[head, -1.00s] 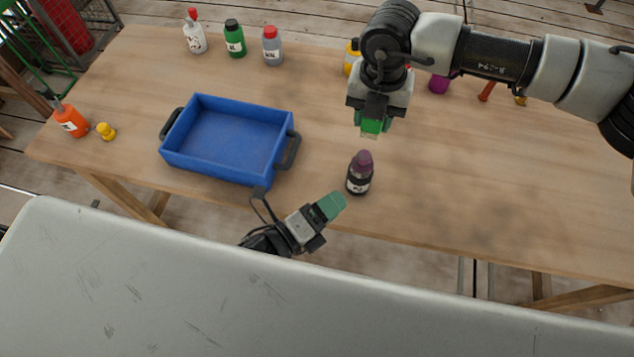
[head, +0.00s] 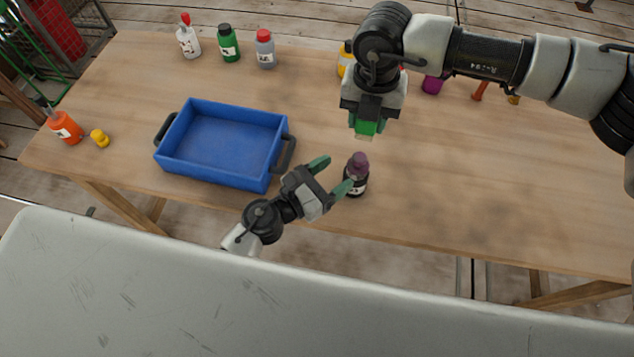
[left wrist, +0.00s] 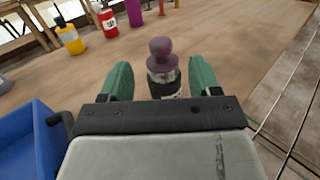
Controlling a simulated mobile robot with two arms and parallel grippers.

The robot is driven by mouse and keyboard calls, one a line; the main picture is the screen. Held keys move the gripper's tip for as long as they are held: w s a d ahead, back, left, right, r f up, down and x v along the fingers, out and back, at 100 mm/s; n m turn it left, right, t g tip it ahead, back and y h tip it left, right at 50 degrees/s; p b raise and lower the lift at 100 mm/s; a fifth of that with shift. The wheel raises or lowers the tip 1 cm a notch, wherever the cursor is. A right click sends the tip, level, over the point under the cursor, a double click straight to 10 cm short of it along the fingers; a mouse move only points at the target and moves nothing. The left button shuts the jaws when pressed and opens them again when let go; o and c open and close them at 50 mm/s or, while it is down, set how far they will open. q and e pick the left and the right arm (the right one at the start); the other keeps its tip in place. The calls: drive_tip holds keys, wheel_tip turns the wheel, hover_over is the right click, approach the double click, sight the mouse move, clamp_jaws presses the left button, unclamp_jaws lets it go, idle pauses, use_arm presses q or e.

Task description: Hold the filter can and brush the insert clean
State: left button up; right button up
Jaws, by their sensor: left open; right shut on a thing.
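The filter can (head: 355,186), a small dark can with a pale label and a rounded purple top, stands upright near the table's front edge. It also shows in the left wrist view (left wrist: 163,80). I take the purple top (head: 357,163) to be the insert. My left gripper (head: 336,173) is open just left of the can, its green fingers spread towards it. In the left wrist view the can stands between the finger lines. My right gripper (head: 366,120) points down above and behind the can, shut on a small green thing with a pale tip, probably the brush (head: 364,135).
A blue tray (head: 166,164) with dark handles lies empty left of the can. Several bottles stand along the back edge, including a green one (head: 228,45). An orange bottle (head: 65,128) and a yellow piece (head: 99,138) are at far left. The table's right side is clear.

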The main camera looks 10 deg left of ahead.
sight(354, 162)
use_arm(q)
drive_tip(key=x, duration=0.7)
drive_tip(key=shift+w, duration=0.1)
drive_tip(key=shift+c, duration=0.3)
drive_tip(key=c, duration=1)
drive_tip(key=o, duration=1)
drive_tip(key=v, duration=1.2)
